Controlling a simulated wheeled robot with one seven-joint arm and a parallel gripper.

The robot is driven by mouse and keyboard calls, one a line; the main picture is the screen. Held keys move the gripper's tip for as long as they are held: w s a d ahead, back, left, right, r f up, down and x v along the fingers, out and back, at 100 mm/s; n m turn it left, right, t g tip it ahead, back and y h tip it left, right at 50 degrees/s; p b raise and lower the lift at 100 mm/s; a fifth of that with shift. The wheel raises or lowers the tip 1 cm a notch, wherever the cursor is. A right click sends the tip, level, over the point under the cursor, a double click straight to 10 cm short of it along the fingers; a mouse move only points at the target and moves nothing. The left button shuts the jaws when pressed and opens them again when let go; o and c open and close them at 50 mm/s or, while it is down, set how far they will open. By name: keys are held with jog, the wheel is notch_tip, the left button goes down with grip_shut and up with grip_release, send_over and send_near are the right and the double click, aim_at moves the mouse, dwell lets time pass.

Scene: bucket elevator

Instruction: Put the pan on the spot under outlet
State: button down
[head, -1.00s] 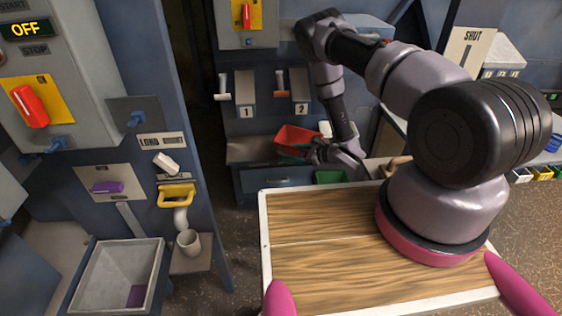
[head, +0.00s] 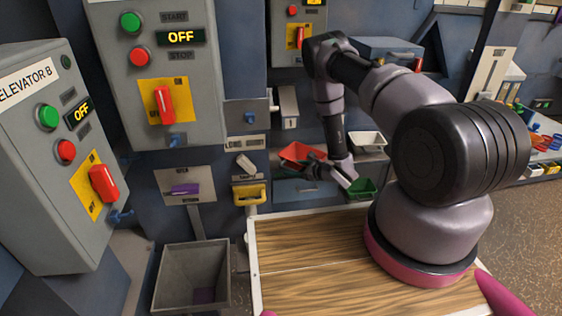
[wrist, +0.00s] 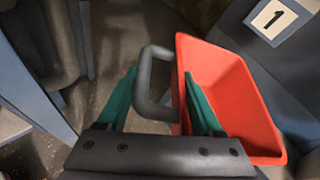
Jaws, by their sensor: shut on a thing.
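The red pan (head: 300,152) is an open, slant-sided tray with a dark grey loop handle (wrist: 144,85). My gripper (wrist: 160,80) has its teal fingers on either side of this handle and is shut on it. In the wrist view the pan (wrist: 225,90) is tilted, and its inside looks empty. In the head view my gripper (head: 328,168) holds the pan beyond the far edge of the wooden board. The pan appears to be off the floor. No spot under an outlet can be made out clearly; a plate marked 1 (wrist: 272,17) shows beside the pan in the wrist view.
A green bin (head: 362,188) and a white bin (head: 368,144) stand right of the pan. The wooden board (head: 300,235) lies in front.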

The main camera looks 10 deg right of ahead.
jog(key=w, duration=1.7)
jog(key=f, duration=0.6)
jog(key=shift+w+a+f, duration=0.25)
jog(key=shift+a+f, duration=0.05)
jog(key=shift+a, duration=0.1)
jog(key=shift+w+f, duration=0.15)
jog(key=shift+w, duration=0.1)
jog(key=shift+f, duration=0.1)
jog(key=shift+c, duration=0.2)
grip_release()
jog(key=shift+f, duration=0.1)
